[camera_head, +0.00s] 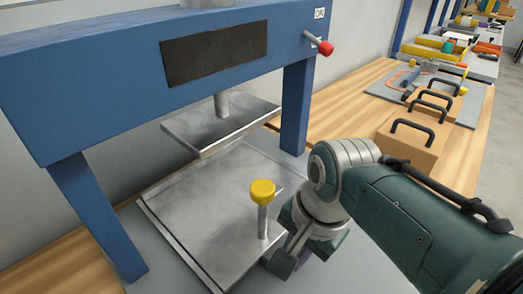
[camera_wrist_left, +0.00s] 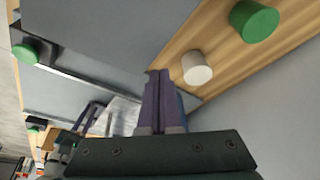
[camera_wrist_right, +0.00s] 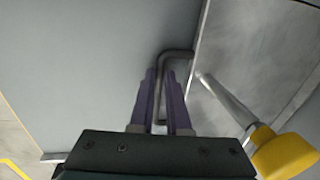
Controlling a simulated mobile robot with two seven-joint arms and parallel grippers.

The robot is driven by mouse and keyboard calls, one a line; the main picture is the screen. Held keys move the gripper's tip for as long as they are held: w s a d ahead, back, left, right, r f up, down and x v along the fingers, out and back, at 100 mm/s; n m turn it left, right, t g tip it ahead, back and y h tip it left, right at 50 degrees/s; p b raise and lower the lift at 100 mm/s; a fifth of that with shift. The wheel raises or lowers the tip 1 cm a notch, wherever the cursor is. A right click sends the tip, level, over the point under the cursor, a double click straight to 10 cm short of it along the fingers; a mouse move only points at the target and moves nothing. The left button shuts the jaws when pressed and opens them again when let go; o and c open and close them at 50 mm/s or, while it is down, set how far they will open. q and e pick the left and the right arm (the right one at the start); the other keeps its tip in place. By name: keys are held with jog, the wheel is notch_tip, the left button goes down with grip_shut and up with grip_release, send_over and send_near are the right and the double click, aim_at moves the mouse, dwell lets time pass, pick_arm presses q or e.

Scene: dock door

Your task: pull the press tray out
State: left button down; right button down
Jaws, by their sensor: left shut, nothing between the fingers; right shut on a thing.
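The press tray (camera_head: 195,215) is a flat grey metal plate under the blue press frame (camera_head: 110,75). A post with a yellow knob (camera_head: 263,190) stands at its near right part; the knob also shows in the right wrist view (camera_wrist_right: 285,153). In the right wrist view my right gripper (camera_wrist_right: 163,78) is shut on the tray's grey bent-bar handle (camera_wrist_right: 176,53), beside the tray's edge (camera_wrist_right: 255,50). In the head view my right arm hides most of this grip. My left gripper (camera_wrist_left: 158,76) is shut and empty in the left wrist view, and out of the head view.
A metal press plate (camera_head: 222,122) hangs above the tray. A red-tipped lever (camera_head: 325,47) juts from the frame. Wooden boxes with black handles (camera_head: 410,140) stand on the bench to the right. A white knob (camera_wrist_left: 197,68) and a green knob (camera_wrist_left: 254,20) are near my left gripper.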

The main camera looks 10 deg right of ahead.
jog(key=shift+s+d+r+p, duration=0.15)
jog(key=shift+s+p, duration=0.1)
jog(key=shift+p, duration=0.1)
jog(key=s+d+p, duration=0.4)
jog(key=s+p, duration=0.1)
jog(key=s+d+p, duration=0.2)
jog(key=s+p, duration=0.1)
jog(key=shift+d+r, duration=0.1)
jog(key=shift+r, duration=0.25)
jog(key=s+d+p, duration=0.1)
jog(key=s+d, duration=0.1)
jog(key=s, duration=0.1)
jog(key=s+d+p, duration=0.1)
jog(key=s+d, duration=0.1)
jog(key=s, duration=0.1)
jog(key=s+d+p, duration=0.2)
jog(key=s+d, duration=0.1)
jog(key=shift+f, duration=0.4)
jog(key=shift+s+d+f, duration=0.1)
jog(key=shift+s+d, duration=0.45)
jog(key=shift+s, duration=0.1)
jog(key=c, duration=1.1)
grip_release()
jog(key=shift+o, duration=1.1)
